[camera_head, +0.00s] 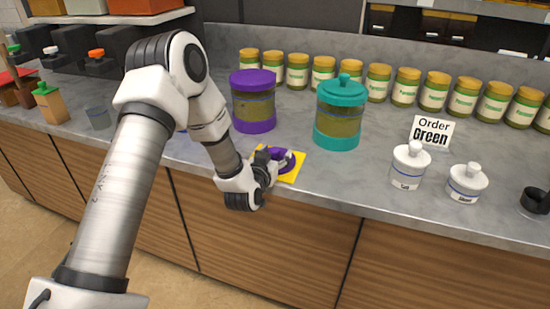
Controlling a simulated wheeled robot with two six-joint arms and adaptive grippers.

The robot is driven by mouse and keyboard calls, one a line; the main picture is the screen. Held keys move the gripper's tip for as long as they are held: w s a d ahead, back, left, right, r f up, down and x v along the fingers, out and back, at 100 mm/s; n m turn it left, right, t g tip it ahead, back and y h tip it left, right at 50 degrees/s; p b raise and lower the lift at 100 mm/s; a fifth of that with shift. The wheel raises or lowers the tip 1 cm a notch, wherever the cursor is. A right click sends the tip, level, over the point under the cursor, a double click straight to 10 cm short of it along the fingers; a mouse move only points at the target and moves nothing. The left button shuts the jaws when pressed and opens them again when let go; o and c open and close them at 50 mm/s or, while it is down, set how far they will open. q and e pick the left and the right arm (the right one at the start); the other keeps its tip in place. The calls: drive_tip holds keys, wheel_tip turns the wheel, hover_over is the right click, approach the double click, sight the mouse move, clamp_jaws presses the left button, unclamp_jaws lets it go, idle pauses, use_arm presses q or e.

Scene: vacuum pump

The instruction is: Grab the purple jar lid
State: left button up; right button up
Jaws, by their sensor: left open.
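The purple jar lid (287,161) lies on a yellow square mat (291,176) near the front edge of the counter. My left gripper (278,157) is open at the lid, coming from the left, and covers part of it. I cannot tell whether the fingers touch the lid. The purple jar (252,107) stands behind, with a dark purple top rim and base. My right gripper is not in view.
A teal lidded jar (338,115) stands right of the mat. Several green-labelled jars (379,84) line the back. Two white canisters (408,166) and an "Order Green" sign (431,131) are at the right. A small grey cup (98,117) is at the left.

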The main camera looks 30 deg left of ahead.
use_arm(q)
drive_tip(key=shift+s, duration=0.1)
drive_tip(key=shift+s+r, duration=0.1)
drive_tip(key=shift+r, duration=0.05)
drive_tip(key=c, duration=0.5)
clamp_jaws()
